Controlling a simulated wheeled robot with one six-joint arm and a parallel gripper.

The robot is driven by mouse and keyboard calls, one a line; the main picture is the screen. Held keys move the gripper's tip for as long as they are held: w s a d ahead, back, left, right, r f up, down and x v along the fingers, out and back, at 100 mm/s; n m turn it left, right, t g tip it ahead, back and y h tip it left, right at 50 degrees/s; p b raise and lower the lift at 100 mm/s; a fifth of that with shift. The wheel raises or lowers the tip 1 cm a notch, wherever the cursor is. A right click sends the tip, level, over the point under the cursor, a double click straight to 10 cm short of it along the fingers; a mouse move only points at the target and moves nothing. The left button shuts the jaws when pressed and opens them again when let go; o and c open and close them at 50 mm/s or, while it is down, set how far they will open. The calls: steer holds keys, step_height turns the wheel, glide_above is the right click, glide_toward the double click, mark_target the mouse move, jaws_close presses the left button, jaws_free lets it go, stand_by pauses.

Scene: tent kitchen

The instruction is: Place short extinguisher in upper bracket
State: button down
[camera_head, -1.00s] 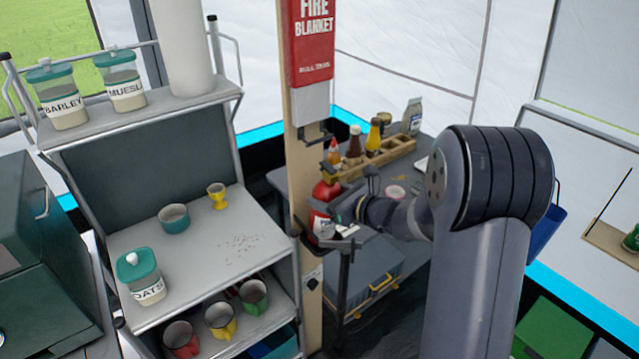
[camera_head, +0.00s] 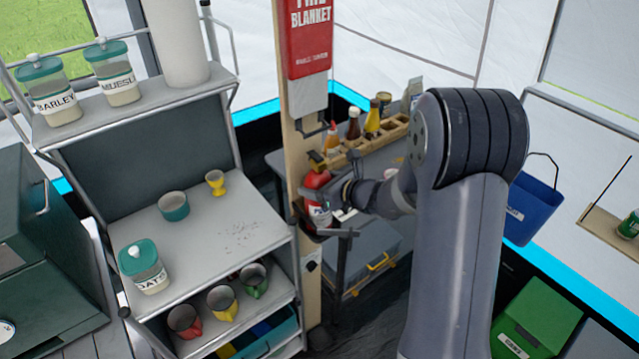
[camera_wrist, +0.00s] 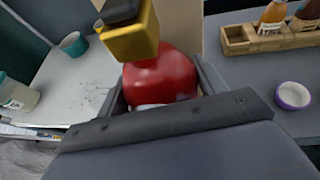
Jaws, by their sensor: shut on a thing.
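The short red extinguisher (camera_head: 317,186) with a yellow and black top is upright beside the wooden post (camera_head: 291,150). My gripper (camera_head: 330,192) is shut on it from the right. In the wrist view the extinguisher's red body (camera_wrist: 160,78) sits between my fingers (camera_wrist: 160,100), with its yellow valve (camera_wrist: 130,40) above. A dark bracket (camera_head: 314,124) is on the post above the extinguisher, under the fire blanket. Another dark bracket arm (camera_head: 335,232) shows just below the extinguisher; whether the extinguisher touches it, I cannot tell.
A red fire blanket box (camera_head: 309,38) hangs high on the post. A shelf unit (camera_head: 205,225) with cups and jars stands left. Behind the post, a dark table (camera_head: 275,160) carries a wooden bottle rack (camera_head: 395,133). A blue bin (camera_head: 532,208) hangs at right.

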steer(key=shift+c, duration=1.3)
jaws_free()
steer(key=shift+f, duration=0.1)
steer(key=shift+s+d+r, duration=0.1)
steer(key=shift+r, duration=0.1)
steer(key=b+v, duration=0.1)
steer(key=v, duration=1)
steer(key=shift+s+d, duration=0.25)
steer(key=shift+s, duration=0.05)
